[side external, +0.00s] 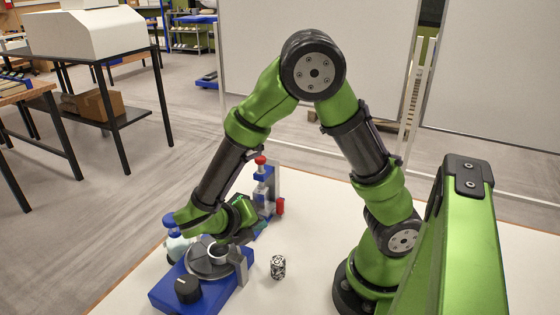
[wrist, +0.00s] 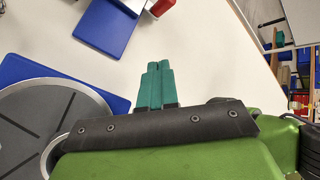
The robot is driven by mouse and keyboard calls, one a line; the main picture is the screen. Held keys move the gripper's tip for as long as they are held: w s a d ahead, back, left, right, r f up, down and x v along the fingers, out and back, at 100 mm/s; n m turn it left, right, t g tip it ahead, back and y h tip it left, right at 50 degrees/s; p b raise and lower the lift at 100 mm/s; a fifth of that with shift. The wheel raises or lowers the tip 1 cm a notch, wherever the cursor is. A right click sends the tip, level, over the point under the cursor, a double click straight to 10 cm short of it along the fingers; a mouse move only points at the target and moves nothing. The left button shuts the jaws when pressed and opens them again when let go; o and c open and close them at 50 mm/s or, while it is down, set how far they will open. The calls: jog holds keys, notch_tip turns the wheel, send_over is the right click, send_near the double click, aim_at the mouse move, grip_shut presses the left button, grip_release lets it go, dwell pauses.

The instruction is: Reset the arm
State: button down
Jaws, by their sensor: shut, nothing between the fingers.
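My gripper (wrist: 159,70) shows in the wrist view as two teal fingers pressed together, with nothing between them. It is over the white table, just right of the blue device with the round grey disc (wrist: 40,125). In the side external view my green arm bends down to the table, and my wrist is above the same grey disc (side external: 208,268).
The blue device base (side external: 162,295) has a black knob (side external: 187,291). A small black-and-white patterned piece (side external: 278,266) stands on the table to its right. A blue stand with a red knob (side external: 261,161) and a blue-capped bottle (side external: 175,243) are behind.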

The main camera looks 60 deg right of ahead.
jog(key=s+a+r+m+t+y, duration=0.2)
jog(key=r+m+t+y, duration=0.2)
jog(key=m, duration=1.1)
jog(key=s+a+r+m+t+y, duration=0.1)
jog(key=r+m+t+y, duration=0.4)
jog(key=r+m, duration=0.8)
jog(key=s+m+y, duration=0.1)
jog(key=m+y, duration=0.1)
jog(key=m, duration=0.1)
jog(key=shift+a+r+y, duration=0.2)
jog(key=shift+a+y, duration=0.15)
jog(key=shift+y, duration=0.05)
